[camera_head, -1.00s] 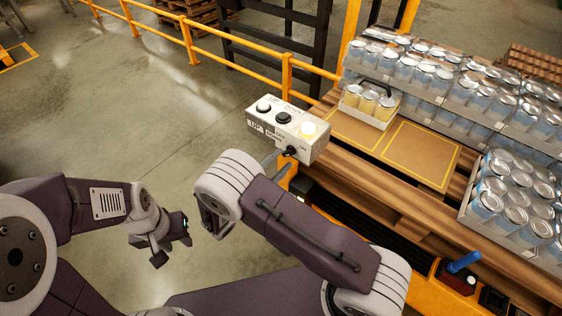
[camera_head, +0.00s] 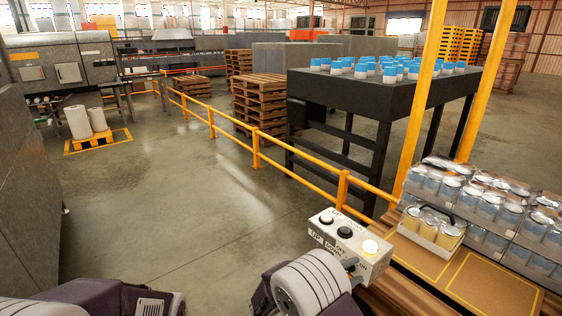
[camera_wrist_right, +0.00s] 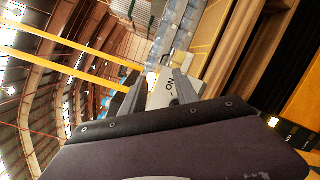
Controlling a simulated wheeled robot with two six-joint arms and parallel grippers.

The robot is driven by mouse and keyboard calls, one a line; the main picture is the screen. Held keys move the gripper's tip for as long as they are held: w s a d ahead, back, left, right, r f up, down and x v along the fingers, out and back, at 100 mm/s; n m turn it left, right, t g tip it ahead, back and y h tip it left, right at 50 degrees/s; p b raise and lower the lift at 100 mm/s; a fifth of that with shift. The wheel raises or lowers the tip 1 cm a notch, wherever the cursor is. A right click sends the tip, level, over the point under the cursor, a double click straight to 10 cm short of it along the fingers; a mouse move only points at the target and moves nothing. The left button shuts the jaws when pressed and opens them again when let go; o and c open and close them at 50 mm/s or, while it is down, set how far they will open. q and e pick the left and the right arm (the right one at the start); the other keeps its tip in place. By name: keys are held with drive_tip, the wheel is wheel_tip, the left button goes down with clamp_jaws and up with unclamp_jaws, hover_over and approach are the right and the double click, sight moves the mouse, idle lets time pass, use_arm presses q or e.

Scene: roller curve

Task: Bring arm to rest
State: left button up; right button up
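My right arm (camera_head: 310,285) comes in at the bottom middle of the head view, its wrist part just left of the white control box (camera_head: 350,250). In the right wrist view my right gripper (camera_wrist_right: 155,92) shows two dark fingers apart with nothing held between them. The control box also shows beyond the fingers in the wrist view (camera_wrist_right: 172,90). In the head view the box carries dark buttons and a lit yellow-white one. My left arm (camera_head: 100,298) shows only partly along the bottom left edge; its gripper is out of the picture.
A pallet with wrapped cans (camera_head: 490,205) and a small tray of yellow cans (camera_head: 432,228) stands at the right. Yellow railing (camera_head: 255,150) runs behind the control box. A dark table (camera_head: 380,95) holds blue-topped cans. The floor (camera_head: 190,205) at left is open.

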drive_tip(key=s+d+r+m+g, duration=0.3)
drive_tip(key=s+d+m+g, duration=0.15)
drive_tip(key=d, duration=0.35)
drive_tip(key=s+d+f+m+g+y, duration=0.2)
drive_tip(key=s+g+y, duration=0.15)
drive_tip(key=s, duration=0.25)
drive_tip(key=s+d+f+m+g+y, duration=0.2)
drive_tip(key=s+f+m+y, duration=0.15)
drive_tip(key=s, duration=0.35)
drive_tip(key=s+a+f+m+t+y, duration=0.1)
drive_tip(key=s+a+f+y, duration=0.1)
drive_tip(key=a+y, duration=0.15)
drive_tip(key=s+a+f+m+y, duration=0.1)
drive_tip(key=s+a+f+y, duration=0.1)
drive_tip(key=s+a+y, duration=0.15)
drive_tip(key=w+a+f+t+y, duration=0.1)
drive_tip(key=w+a+t+y, duration=0.1)
drive_tip(key=w+a, duration=0.3)
drive_tip(key=shift+w+a+f+t, duration=0.25)
drive_tip(key=shift+a+f+t, duration=0.15)
drive_tip(key=shift+a+t, duration=0.35)
